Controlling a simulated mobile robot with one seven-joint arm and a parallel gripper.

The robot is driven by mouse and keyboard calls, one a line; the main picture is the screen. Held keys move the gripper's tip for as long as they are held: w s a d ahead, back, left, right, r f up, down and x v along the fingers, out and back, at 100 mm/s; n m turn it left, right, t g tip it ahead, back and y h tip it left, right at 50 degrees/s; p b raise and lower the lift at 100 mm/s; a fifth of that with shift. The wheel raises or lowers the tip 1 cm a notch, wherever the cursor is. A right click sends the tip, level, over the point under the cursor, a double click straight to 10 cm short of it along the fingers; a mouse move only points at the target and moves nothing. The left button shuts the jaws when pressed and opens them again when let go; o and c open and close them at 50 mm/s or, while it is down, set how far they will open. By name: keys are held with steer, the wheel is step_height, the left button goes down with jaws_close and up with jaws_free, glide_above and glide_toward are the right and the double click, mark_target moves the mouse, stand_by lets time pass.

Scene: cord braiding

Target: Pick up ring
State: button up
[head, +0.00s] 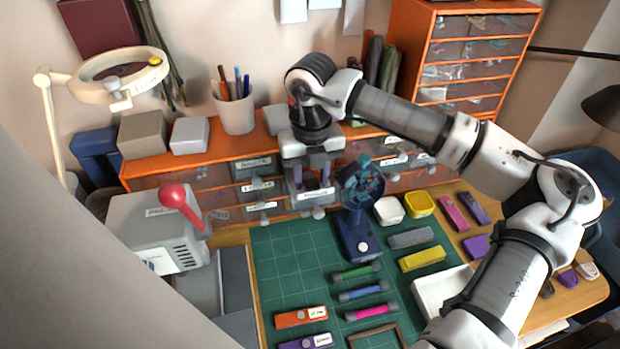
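I cannot make out a separate ring in the head view. My gripper (313,178) points down in front of the orange drawer cabinet, over a small clear drawer (318,194) with a white label that looks pulled out. Its two fingers look apart, with a gap between them and nothing clearly held. The inside of the drawer is mostly hidden by the gripper and too small to read.
A dark blue fan (360,190) stands close to the right of my gripper. The green cutting mat (280,265) holds several coloured tools. A grey machine (155,230) with a red knob stands left. A pen cup (235,108) sits on the cabinet (150,180).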

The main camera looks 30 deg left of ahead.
mark_target(311, 180)
steer(key=c, duration=0.6)
step_height(311, 180, up, 10)
steer(key=shift+r+b, duration=0.1)
steer(key=shift+b, duration=1.1)
